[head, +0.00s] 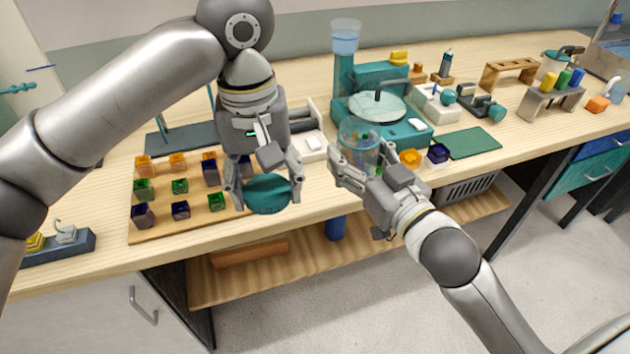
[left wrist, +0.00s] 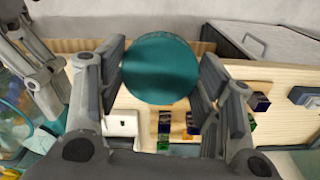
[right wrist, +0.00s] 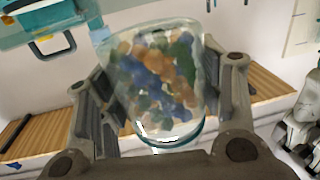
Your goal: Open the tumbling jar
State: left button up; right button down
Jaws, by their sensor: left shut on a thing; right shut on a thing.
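The round teal lid (head: 268,194) is held between the fingers of my left gripper (head: 265,190), which is shut on it. It shows as a full teal disc in the left wrist view (left wrist: 160,68). The clear jar (head: 360,140) is apart from the lid, to its right. My right gripper (head: 366,170) is shut around the jar's sides. In the right wrist view the jar (right wrist: 163,80) holds many coloured glass pieces, blue, orange and green, with a teal ring near the gripper palm. The fingers hide part of the jar's sides.
A wooden board (head: 160,228) with rows of coloured cubes lies on the bench left of and behind the lid. A teal machine (head: 378,100) stands behind the jar. A green mat (head: 470,143) and loose orange and purple pieces lie to its right. The bench's front edge runs below both grippers.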

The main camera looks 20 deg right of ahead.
pick_arm(q)
jog(key=shift+f, duration=0.6)
jog(key=shift+f+b, duration=0.45)
jog(key=shift+b, duration=0.1)
pick_arm(e)
jog(key=w+a+f, duration=0.1)
jog(key=w+f, duration=0.1)
jog(key=w, duration=0.1)
jog(key=w+a+f, duration=0.1)
jog(key=w+f, duration=0.2)
jog(key=w+a+f, duration=0.1)
jog(key=w+f, duration=0.1)
jog(key=w, duration=0.2)
jog(key=shift+a+f, duration=0.3)
jog(key=shift+w+a+f, duration=0.1)
jog(key=shift+w+f, duration=0.3)
jog(key=shift+f, duration=0.1)
pick_arm(q)
jog(key=shift+f, duration=0.25)
pick_arm(e)
jog(key=shift+w+f, duration=0.1)
jog(key=shift+f, duration=1.5)
jog(key=shift+a, duration=0.1)
pick_arm(q)
jog(key=shift+f+b, duration=0.1)
jog(key=shift+b, duration=0.25)
pick_arm(e)
jog(key=shift+f, duration=0.2)
jog(key=shift+c, duration=2)
grip_release()
